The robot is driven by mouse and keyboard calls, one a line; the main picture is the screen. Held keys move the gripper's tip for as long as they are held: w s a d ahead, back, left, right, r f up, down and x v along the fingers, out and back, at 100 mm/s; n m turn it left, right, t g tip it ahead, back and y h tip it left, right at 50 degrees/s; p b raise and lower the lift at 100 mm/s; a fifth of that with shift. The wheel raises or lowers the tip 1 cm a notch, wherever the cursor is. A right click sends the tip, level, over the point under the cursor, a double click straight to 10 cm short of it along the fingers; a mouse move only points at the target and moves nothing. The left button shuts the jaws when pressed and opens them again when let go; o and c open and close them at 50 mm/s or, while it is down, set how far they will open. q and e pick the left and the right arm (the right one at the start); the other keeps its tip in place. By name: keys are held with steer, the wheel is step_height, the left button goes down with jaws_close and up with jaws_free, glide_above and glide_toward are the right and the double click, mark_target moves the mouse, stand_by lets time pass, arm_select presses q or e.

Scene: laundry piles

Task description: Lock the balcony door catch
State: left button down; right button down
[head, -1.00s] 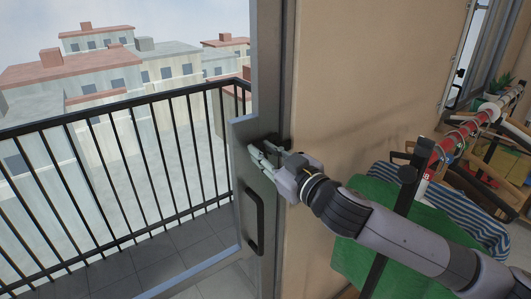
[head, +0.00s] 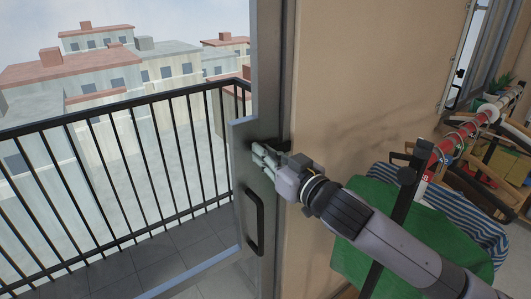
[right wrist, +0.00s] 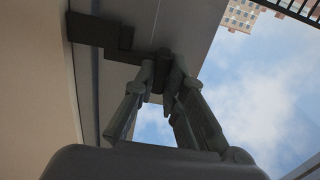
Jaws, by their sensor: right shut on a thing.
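The balcony door (head: 243,195) is a grey metal frame with glass, standing at its jamb in the middle of the head view. A dark catch (head: 283,145) sits at the door's edge by the jamb, partly hidden by my gripper. My right gripper (head: 262,158) is shut on the catch. In the right wrist view, both fingers (right wrist: 158,82) close on a short dark part of the catch (right wrist: 97,31), whose plate spans the door edge and the jamb side. A black door handle (head: 254,222) is below the gripper. My left gripper is not in view.
A beige wall (head: 365,75) is right of the door. A clothes rack with a red rail (head: 456,140) carries green cloth (head: 365,205) and striped cloth close to my right arm. A balcony railing (head: 110,110) is beyond the glass.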

steer(key=c, duration=1.6)
jaws_free()
steer(key=shift+c, duration=0.2)
steer(key=v, duration=1.2)
